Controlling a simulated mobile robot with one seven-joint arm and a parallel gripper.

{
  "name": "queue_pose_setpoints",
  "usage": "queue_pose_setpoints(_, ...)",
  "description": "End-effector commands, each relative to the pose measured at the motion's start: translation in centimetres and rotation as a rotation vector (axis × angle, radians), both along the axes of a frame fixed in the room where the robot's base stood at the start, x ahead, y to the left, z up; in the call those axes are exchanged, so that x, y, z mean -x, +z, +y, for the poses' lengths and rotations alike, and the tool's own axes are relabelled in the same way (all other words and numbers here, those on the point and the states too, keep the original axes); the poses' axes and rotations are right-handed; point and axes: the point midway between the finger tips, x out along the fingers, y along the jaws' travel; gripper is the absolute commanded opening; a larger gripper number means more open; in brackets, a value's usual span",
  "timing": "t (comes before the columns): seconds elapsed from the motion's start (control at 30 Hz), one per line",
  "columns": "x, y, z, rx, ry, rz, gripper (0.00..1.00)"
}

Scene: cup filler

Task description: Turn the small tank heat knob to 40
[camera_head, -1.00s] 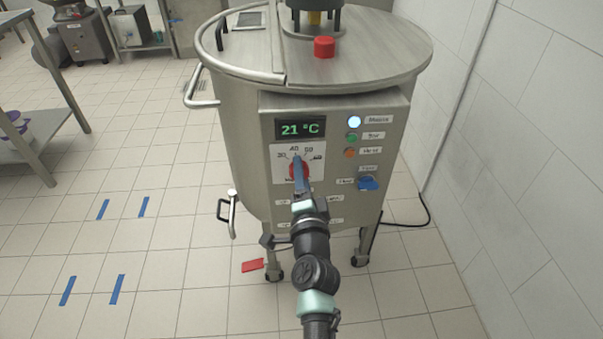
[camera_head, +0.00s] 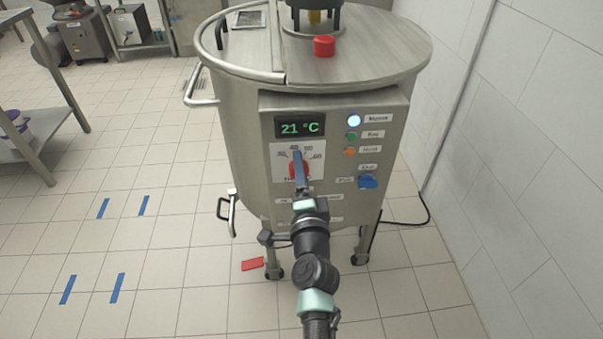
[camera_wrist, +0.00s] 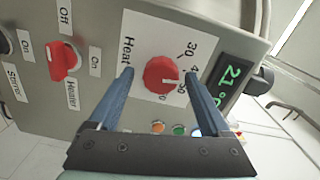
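The red heat knob (camera_wrist: 162,75) sits on a white dial plate (camera_wrist: 147,50) marked Heat, with numbers from 30 up. Its white mark points toward the side of 40 and 50; I cannot tell the exact setting. In the head view the knob (camera_head: 307,170) is partly behind my gripper (camera_head: 298,156). In the wrist view my gripper (camera_wrist: 160,72) is open, its blue fingers on either side of the knob with gaps visible. The right finger partly covers the 40. The green display (camera_head: 300,128) reads 21 °C.
A red Heater switch (camera_wrist: 64,60) with On and Off labels is left of the dial in the wrist view. A blue switch (camera_head: 368,182) and several round buttons are on the panel's right. A wall (camera_head: 530,130) stands right; open floor lies left.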

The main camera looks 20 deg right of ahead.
Motion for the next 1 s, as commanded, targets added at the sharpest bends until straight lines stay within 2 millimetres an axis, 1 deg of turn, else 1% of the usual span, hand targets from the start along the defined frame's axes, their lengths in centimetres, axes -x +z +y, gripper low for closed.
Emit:
queue_pose_setpoints(0.23,0.0,0.1,0.0,0.0,0.0,-0.001,0.81)
queue_pose_setpoints(0.37,0.7,0.1,0.2,0.0,0.0,0.001,0.81)
queue_pose_setpoints(0.47,1.9,0.1,0.5,0.0,-0.001,0.002,0.81)
queue_pose_setpoints(0.8,7.9,0.2,2.3,0.001,0.002,0.003,0.81)
queue_pose_setpoints(1.0,10.8,0.0,3.1,0.001,0.001,0.003,0.81)
